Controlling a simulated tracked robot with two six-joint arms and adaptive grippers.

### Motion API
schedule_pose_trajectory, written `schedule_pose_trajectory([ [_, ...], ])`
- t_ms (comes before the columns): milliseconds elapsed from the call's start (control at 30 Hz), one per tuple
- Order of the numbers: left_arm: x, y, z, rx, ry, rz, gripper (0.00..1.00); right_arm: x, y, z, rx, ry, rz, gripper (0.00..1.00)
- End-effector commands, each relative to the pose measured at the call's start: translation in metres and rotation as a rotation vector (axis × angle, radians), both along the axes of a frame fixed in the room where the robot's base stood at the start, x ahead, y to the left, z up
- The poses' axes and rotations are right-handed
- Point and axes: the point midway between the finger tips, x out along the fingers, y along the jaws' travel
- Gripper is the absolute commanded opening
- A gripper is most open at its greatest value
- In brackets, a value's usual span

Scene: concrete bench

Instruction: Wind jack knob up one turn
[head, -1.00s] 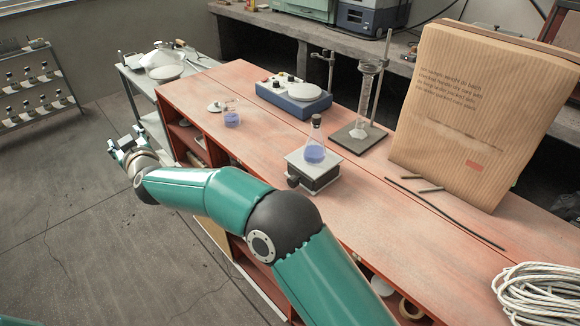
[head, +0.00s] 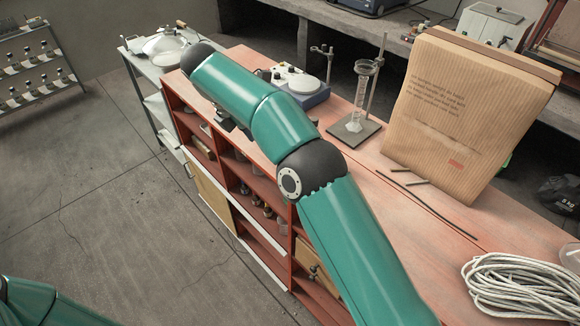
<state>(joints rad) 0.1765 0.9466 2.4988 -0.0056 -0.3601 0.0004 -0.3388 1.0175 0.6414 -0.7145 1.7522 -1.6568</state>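The jack with its knob and the flask on it are hidden in the head view behind my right arm, which crosses the bench from the lower right. A dark piece (head: 227,124) shows under my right forearm, above the front edge of the bench. It may be part of my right wrist or gripper, but the fingers cannot be made out. Only a teal piece of my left arm shows in the bottom left corner; my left gripper is out of view.
A measuring cylinder (head: 359,108) stands on a dark-based stand behind my arm. A hotplate (head: 300,83) is partly covered. A cardboard-like sack (head: 465,125), thin dark rods (head: 425,207) and coiled rope (head: 520,290) lie right. Open shelves (head: 265,222) face front.

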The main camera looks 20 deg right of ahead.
Motion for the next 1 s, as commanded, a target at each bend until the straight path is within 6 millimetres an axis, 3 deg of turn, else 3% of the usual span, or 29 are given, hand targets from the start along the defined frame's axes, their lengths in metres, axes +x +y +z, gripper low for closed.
schedule_pose_trajectory([
  [100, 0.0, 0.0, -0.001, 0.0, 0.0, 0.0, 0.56, -0.005, -0.009, 0.001, -0.028, 0.022, -0.01, 0.56],
  [267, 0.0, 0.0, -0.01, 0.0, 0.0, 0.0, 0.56, -0.006, -0.016, -0.015, -0.028, 0.024, -0.01, 0.56],
  [600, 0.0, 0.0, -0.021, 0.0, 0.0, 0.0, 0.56, -0.01, -0.045, -0.076, -0.026, 0.025, -0.011, 0.56],
  [1000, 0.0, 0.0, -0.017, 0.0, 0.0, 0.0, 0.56, -0.011, -0.073, -0.138, -0.025, 0.022, -0.01, 0.56],
])
